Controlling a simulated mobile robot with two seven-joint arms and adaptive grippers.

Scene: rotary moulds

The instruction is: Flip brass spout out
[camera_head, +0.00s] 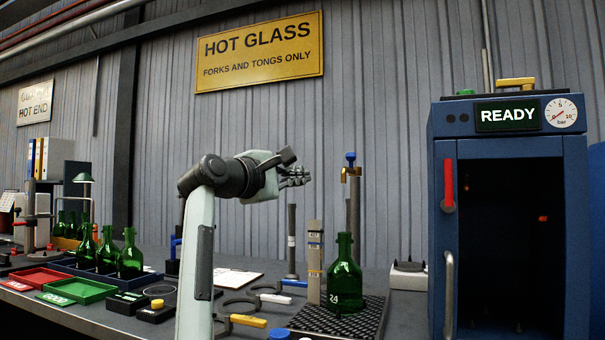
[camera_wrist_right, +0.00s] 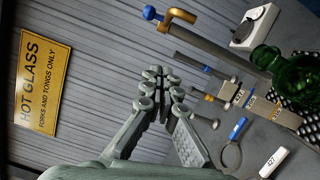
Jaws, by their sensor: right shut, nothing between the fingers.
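The brass spout (camera_head: 350,174) sits near the top of an upright grey pipe (camera_head: 354,215) with a blue knob (camera_head: 351,156) above it. In the right wrist view the brass spout (camera_wrist_right: 184,17) is a hooked piece at the top, beside the blue knob (camera_wrist_right: 151,12). My right gripper (camera_head: 305,176) is shut and empty, raised to the left of the spout in the head view and apart from it. In the right wrist view its fingers (camera_wrist_right: 160,88) are together, below the spout. My left gripper is not in view.
A green bottle (camera_head: 345,282) marked 24 stands on a dark grid mat in front of the pipe. A numbered grey block (camera_head: 314,262) and a grey post (camera_head: 291,242) stand to its left. A blue cabinet (camera_head: 582,230) reading READY stands at right. Tools lie on the bench.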

